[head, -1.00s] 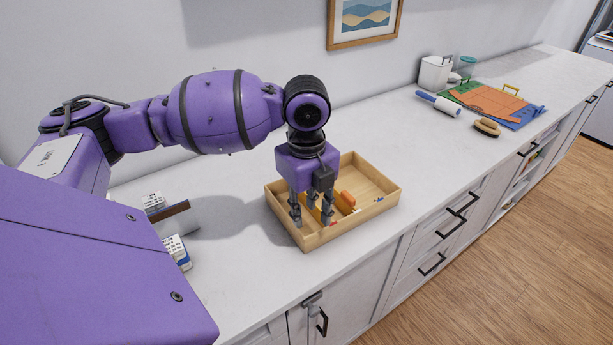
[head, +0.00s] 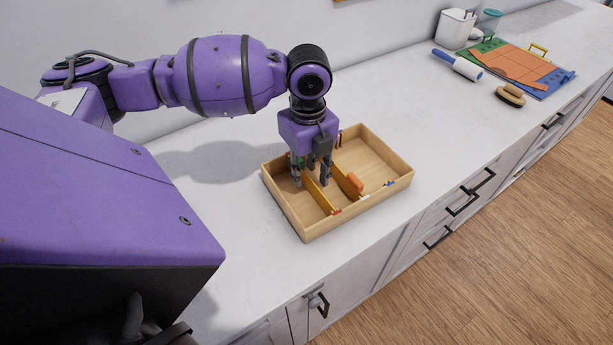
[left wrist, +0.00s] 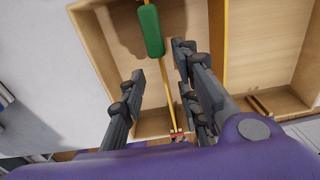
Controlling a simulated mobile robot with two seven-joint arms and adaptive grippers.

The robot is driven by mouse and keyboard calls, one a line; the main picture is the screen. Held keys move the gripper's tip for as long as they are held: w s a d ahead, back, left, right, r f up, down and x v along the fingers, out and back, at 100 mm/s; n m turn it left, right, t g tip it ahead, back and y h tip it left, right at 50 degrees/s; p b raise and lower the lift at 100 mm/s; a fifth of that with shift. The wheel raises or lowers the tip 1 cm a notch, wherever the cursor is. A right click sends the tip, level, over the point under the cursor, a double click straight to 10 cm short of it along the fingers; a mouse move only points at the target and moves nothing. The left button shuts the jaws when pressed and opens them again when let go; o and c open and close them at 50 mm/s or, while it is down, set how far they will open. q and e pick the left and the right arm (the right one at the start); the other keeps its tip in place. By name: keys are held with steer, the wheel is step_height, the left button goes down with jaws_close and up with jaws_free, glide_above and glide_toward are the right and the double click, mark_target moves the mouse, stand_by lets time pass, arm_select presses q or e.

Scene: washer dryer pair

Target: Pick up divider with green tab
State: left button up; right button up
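The divider with the green tab (left wrist: 150,30) stands on edge in a light wooden tray (head: 268,180). In the left wrist view its thin yellow-orange edge runs lengthwise between my fingers. In the head view its board (head: 318,195) shows, with the tab mostly hidden behind my gripper. My left gripper (head: 311,181) is over the tray's left part. It is open, one finger on each side of the divider, as the left wrist view (left wrist: 160,70) shows; the green tab is beyond the fingertips. I cannot tell finger contact. My right gripper is not in view.
Tray walls surround both. A rolling tool (head: 458,64), a brush (head: 510,95), coloured mats (head: 520,68) and a white container (head: 456,28) lie farther right. The counter around the tray is clear.

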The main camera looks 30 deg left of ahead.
arm_select(q)
step_height(320, 180, down, 2)
steer(key=shift+a+f, duration=0.1)
steer(key=shift+f, duration=0.15)
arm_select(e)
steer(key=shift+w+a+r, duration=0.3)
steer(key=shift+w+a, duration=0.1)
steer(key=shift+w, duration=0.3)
arm_select(q)
steer(key=shift+w, duration=0.1)
jaws_close()
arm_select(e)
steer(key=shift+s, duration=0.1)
